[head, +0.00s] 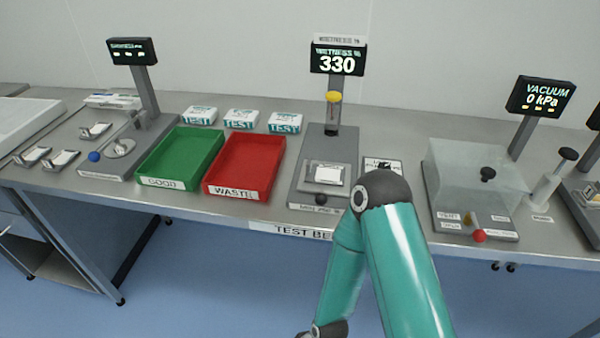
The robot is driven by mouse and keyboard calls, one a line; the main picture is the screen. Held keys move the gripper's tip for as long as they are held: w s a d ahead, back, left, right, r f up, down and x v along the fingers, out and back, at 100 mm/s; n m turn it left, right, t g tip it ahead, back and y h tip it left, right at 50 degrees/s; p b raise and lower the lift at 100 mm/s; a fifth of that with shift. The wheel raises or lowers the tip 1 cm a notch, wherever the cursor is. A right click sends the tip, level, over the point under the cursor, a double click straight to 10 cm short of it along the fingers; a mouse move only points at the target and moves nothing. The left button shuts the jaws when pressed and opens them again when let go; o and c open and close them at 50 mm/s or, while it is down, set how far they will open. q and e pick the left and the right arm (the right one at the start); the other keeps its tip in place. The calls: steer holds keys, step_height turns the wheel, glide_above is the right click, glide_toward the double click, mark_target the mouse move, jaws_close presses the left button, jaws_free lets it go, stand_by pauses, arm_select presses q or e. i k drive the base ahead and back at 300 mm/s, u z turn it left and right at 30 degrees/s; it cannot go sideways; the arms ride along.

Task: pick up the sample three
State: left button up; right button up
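Several small pale samples on grey holders lie at the left end of the bench: one at the back (95,131), one at the front left (32,156) and one just right of it (61,159). I cannot read which of them is sample three. Another white piece (328,174) lies on the plate of the wetness tester (308,190). A teal arm of mine rises in front of the bench, bends near the tester and runs back down out of the picture. Neither gripper shows.
A green GOOD tray (178,185) and a red WASTE tray (237,192) sit mid-bench, with several TEST boxes (241,118) behind. A tester with a blue knob (94,156) stands beside the samples. A clear vacuum chamber (470,175) stands right.

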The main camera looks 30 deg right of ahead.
mark_target(320, 174)
steer(key=u, duration=0.55)
steer(key=k, duration=1.4)
steer(key=z, duration=0.7)
steer(key=i, duration=0.85)
steer(key=z, duration=0.1)
